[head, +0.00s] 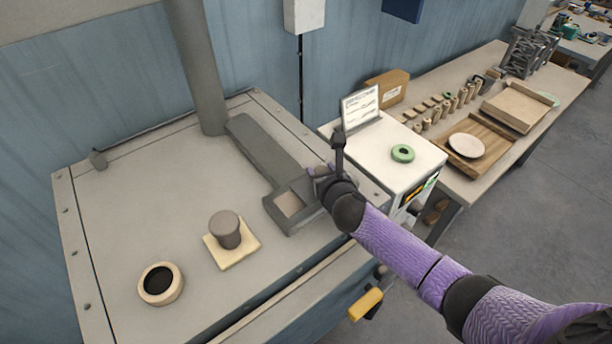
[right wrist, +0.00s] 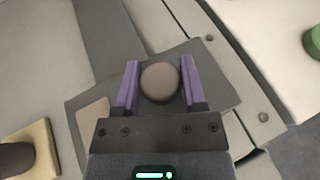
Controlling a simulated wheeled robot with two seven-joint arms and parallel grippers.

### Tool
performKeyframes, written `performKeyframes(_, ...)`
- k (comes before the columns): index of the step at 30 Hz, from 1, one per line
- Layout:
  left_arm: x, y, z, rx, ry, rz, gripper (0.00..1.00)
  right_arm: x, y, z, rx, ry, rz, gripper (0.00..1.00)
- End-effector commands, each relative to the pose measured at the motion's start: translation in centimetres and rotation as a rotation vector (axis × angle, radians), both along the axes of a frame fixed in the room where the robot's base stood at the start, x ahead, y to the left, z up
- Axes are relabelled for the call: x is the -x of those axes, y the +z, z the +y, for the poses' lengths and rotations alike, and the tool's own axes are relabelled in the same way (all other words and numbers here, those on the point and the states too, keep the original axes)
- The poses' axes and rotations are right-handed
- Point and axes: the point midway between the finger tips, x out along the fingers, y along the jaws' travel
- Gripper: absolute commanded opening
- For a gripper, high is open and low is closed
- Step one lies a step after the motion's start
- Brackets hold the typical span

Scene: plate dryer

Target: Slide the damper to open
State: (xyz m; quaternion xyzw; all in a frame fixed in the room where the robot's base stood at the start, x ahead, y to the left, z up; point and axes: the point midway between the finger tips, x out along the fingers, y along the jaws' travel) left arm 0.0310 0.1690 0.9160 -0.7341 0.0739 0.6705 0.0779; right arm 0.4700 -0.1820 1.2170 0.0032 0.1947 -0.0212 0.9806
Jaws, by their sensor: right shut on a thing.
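The damper (head: 262,148) is a grey flat slide on the dryer's top, running from near the pipe toward the front right. At its near end is a square frame with a light tan patch (head: 288,203) inside; this patch also shows in the right wrist view (right wrist: 92,120). My right gripper (head: 322,178) is at the right side of this end. In the right wrist view, its purple fingers (right wrist: 160,85) are shut around a round grey-brown knob (right wrist: 160,80) on the slide. In the head view the gripper hides the knob. My left gripper is not in view.
On the dryer top (head: 135,190) stand a brown knob (head: 225,228) on a cream square plate and a cream ring (head: 161,284) with a dark centre. A vertical pipe (head: 200,70) rises behind.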

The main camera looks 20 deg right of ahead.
Motion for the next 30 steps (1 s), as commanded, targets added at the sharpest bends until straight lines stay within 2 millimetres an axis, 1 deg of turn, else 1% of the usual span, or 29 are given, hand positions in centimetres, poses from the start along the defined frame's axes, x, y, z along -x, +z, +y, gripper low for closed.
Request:
performKeyframes(1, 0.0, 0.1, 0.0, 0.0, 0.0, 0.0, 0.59, -0.1, 0.0, -0.5, 0.001, -0.002, 0.002, 0.0)
performKeyframes(3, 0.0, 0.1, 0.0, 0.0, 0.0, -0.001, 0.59, -0.2, 0.0, -0.9, -0.002, -0.003, 0.003, 0.0)
performKeyframes(11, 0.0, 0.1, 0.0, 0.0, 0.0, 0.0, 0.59, -0.3, -0.1, -1.0, -0.001, -0.005, 0.002, 0.0)
performKeyframes(12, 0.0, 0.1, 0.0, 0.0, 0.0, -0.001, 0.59, -0.3, -0.1, -1.1, 0.0, -0.005, 0.002, 0.57)
performKeyframes(14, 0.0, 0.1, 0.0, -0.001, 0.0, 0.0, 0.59, -0.3, -0.1, -1.0, 0.0, -0.004, 0.002, 0.7)
performKeyframes(15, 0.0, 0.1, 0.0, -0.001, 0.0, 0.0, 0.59, -0.3, -0.1, -1.0, 0.0, -0.004, 0.002, 0.79)
performKeyframes(16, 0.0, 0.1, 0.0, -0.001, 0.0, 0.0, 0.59, -0.3, -0.1, -1.0, 0.0, -0.004, 0.002, 0.85)
performKeyframes(17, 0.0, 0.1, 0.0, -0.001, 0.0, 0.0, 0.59, -0.3, -0.1, -1.0, -0.001, -0.004, 0.001, 0.88)
performKeyframes(26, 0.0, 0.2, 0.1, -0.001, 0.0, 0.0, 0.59, -0.1, 0.1, -0.9, -0.002, -0.002, 0.001, 0.88)
performKeyframes(29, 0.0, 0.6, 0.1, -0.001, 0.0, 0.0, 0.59, 0.9, 0.6, -0.9, -0.001, -0.001, 0.002, 0.88)
performKeyframes(30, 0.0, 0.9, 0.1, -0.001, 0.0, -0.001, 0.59, 1.6, 0.9, -0.8, -0.001, 0.0, 0.001, 0.88)
